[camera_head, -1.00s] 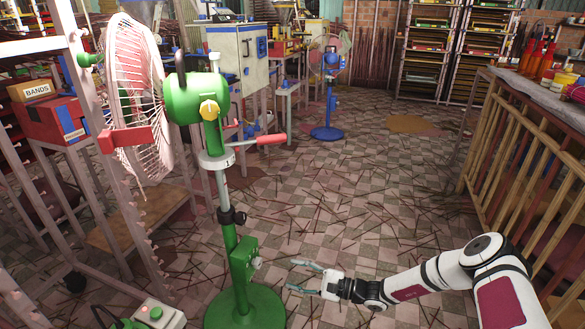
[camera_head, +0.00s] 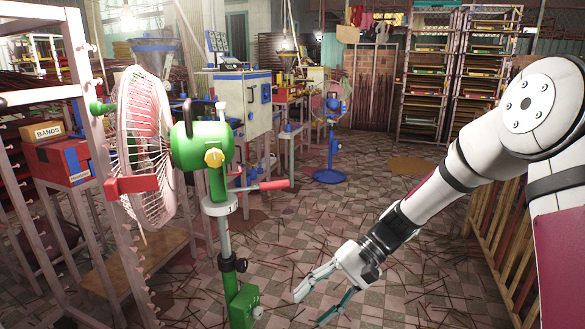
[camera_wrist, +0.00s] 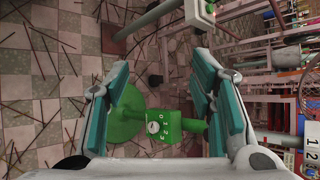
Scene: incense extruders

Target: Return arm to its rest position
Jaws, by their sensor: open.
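My gripper (camera_head: 327,303) hangs at the lower middle of the head view, just right of the green pedestal fan (camera_head: 203,147). Its fingers are apart with nothing between them, and it does not touch the fan. My arm reaches in from the right edge, with the elbow high and the forearm sloping down to the left. In the wrist view the open teal-padded fingers (camera_wrist: 165,108) frame the fan's green control box (camera_wrist: 166,133) with its numbered dial. The fan's round green base (camera_wrist: 125,115) lies behind it.
A white rack (camera_head: 95,190) stands left of the fan. A blue fan (camera_head: 331,140) stands farther back. A wooden railing (camera_head: 497,232) runs along the right, partly behind my arm. Tiled floor (camera_head: 300,220) strewn with thin sticks lies open in the middle.

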